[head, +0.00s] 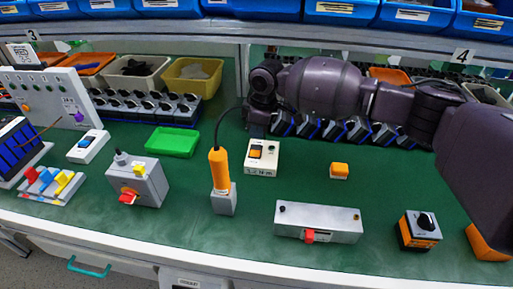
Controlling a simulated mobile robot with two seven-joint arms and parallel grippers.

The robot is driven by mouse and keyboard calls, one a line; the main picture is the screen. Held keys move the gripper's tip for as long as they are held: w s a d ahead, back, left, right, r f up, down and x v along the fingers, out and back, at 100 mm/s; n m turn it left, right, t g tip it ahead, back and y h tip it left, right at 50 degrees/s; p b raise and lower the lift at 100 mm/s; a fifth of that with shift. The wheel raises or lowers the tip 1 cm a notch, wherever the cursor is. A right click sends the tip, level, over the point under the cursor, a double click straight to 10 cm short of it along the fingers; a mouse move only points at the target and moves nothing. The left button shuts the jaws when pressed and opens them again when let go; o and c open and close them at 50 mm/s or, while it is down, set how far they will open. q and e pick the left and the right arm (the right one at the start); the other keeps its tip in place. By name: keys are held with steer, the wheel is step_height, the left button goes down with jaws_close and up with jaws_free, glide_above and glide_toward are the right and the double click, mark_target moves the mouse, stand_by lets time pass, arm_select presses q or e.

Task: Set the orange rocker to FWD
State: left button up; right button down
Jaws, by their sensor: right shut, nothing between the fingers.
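The orange rocker (255,153) sits in a dark frame on the upper face of a small white box (270,160), in the middle of the green bench. The box has a small dark round part beside the rocker and printing on its front that is too small to read. Which way the rocker is tipped I cannot tell. My right gripper (257,132) comes down from above, shut and empty, with its tips just behind the rocker's far edge. Whether it touches the box I cannot tell. My left gripper is not in view.
An orange-handled tool (219,170) with a cable stands upright left of the box. An orange button block (339,170) is to the right, and a grey box with a red lever (318,222) is in front. A green tray (173,142) lies further left.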

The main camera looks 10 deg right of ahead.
mark_target(257, 146)
steer(key=shift+r+p, duration=0.7)
steer(key=shift+r, duration=1.1)
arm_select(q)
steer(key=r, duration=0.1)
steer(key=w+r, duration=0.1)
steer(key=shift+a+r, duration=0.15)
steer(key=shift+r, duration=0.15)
arm_select(e)
steer(key=shift+f, duration=0.1)
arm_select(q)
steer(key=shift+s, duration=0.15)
